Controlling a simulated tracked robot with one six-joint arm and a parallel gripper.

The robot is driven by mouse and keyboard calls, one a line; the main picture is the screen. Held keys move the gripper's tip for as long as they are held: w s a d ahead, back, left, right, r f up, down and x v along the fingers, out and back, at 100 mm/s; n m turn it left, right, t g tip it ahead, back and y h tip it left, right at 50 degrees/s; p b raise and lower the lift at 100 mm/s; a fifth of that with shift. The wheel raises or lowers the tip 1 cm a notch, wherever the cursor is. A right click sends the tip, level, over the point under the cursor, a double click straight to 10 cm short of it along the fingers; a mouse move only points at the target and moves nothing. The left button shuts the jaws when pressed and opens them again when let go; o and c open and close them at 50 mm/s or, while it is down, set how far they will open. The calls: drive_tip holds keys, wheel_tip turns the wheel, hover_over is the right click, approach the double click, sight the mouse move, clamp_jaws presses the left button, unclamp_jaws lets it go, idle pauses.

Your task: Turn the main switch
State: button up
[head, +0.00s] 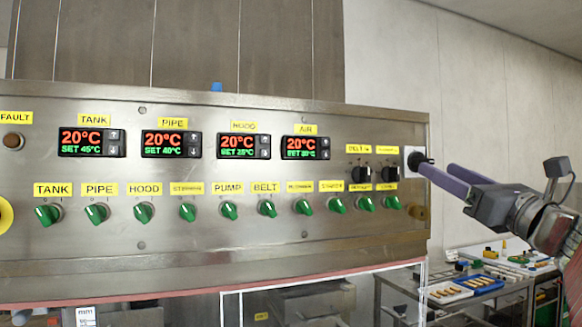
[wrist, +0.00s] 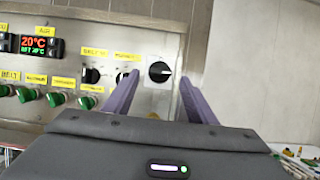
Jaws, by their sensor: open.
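The main switch (head: 418,160) is a black rotary knob on a light plate at the right end of the steel control panel (head: 260,185). In the wrist view, the knob (wrist: 159,72) shows a pale pointer mark lying roughly horizontal, pointing right. My gripper (head: 437,168) is open, with its two purple fingers reaching toward the knob from the right in the head view. In the wrist view, the fingers (wrist: 159,78) frame the knob, one on its left and one on its right, with gaps on both sides. I cannot tell whether the fingertips reach the knob's depth.
Two black knobs (head: 361,175) with yellow labels sit just left of the switch. A row of green knobs (head: 143,212) runs along the panel below several temperature displays (head: 92,142). A table with trays (head: 480,284) stands lower right. The wall behind is bare.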

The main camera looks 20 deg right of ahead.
drive_tip(key=x, duration=0.4)
drive_tip(key=shift+w+r, duration=0.15)
drive_tip(key=shift+w, duration=0.1)
drive_tip(key=shift+c, duration=0.4)
drive_tip(key=c, duration=1)
